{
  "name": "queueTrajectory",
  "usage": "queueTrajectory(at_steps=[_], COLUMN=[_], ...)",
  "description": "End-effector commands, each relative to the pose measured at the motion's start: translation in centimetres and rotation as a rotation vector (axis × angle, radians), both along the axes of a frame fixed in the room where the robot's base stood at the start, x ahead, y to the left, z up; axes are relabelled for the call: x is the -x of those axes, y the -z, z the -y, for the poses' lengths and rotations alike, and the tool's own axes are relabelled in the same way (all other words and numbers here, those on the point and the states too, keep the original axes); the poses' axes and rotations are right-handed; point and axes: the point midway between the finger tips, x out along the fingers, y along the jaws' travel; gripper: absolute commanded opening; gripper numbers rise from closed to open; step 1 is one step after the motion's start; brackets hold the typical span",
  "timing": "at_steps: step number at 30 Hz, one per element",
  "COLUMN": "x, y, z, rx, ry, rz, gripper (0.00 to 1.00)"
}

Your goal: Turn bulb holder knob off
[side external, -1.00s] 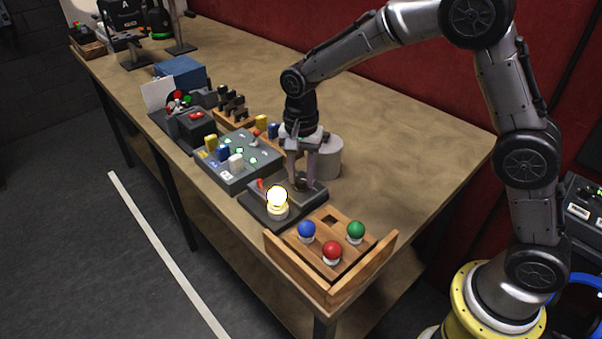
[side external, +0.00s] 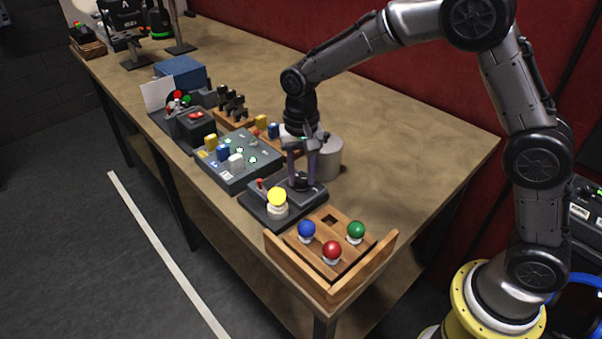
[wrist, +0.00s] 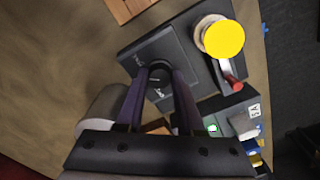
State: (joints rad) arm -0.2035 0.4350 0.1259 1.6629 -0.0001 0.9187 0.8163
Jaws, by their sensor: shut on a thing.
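The bulb holder (side external: 256,210) is a dark grey box near the front edge of the table; it also shows in the wrist view (wrist: 197,57). A red-tipped lever (side external: 260,184) stands beside the bulb. The black round knob (side external: 301,181) is on the holder's raised part and shows in the wrist view (wrist: 159,74). My gripper (side external: 302,178) points down over the holder with its fingers shut around the knob. The fingers partly hide the knob's sides.
A wooden tray (side external: 385,249) with a blue, a red and a green ball stands in front to the right. A grey button panel (side external: 236,179) is at the left. A grey cylinder (side external: 331,158) stands close behind my gripper. The right rear tabletop is clear.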

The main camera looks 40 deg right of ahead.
Motion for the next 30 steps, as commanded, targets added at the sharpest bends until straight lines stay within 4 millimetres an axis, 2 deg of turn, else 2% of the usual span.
queueTrajectory(at_steps=[30], x=[-0.08], y=[-0.18], z=[0.10], rx=[0.000], ry=[-0.966], rz=[0.004], gripper=[0.00])
